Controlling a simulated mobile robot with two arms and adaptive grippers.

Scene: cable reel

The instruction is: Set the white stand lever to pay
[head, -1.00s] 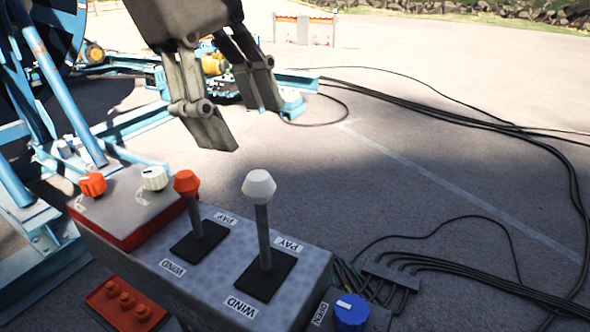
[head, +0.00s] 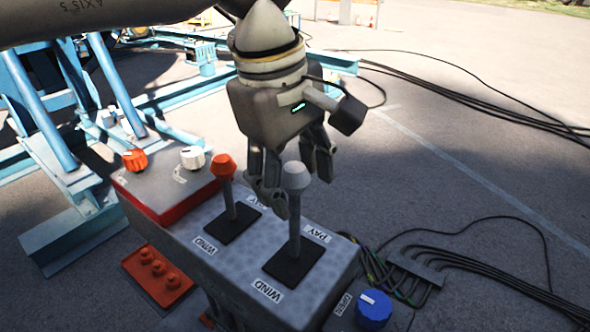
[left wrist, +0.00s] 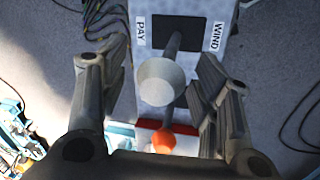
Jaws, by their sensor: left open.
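The white stand lever (head: 295,178) stands roughly upright on the grey control box (head: 215,265), in a black slot plate between the labels PAY (head: 317,234) and WIND (head: 267,291). My left gripper (head: 298,190) is open at the lever, on its far side in the head view. In the left wrist view the white knob (left wrist: 160,82) lies between the two spread fingers of my left gripper (left wrist: 160,95), with gaps on both sides. The orange lever (head: 224,168) stands beside it and also shows in the left wrist view (left wrist: 163,141). My right gripper is not in view.
A red-sided box with an orange knob (head: 135,160) and a white knob (head: 192,157) adjoins the levers. A blue knob (head: 374,308) marked OPEN is at the right front. Black cables (head: 455,275) run over the ground at right. Blue steel framing (head: 80,215) stands at left.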

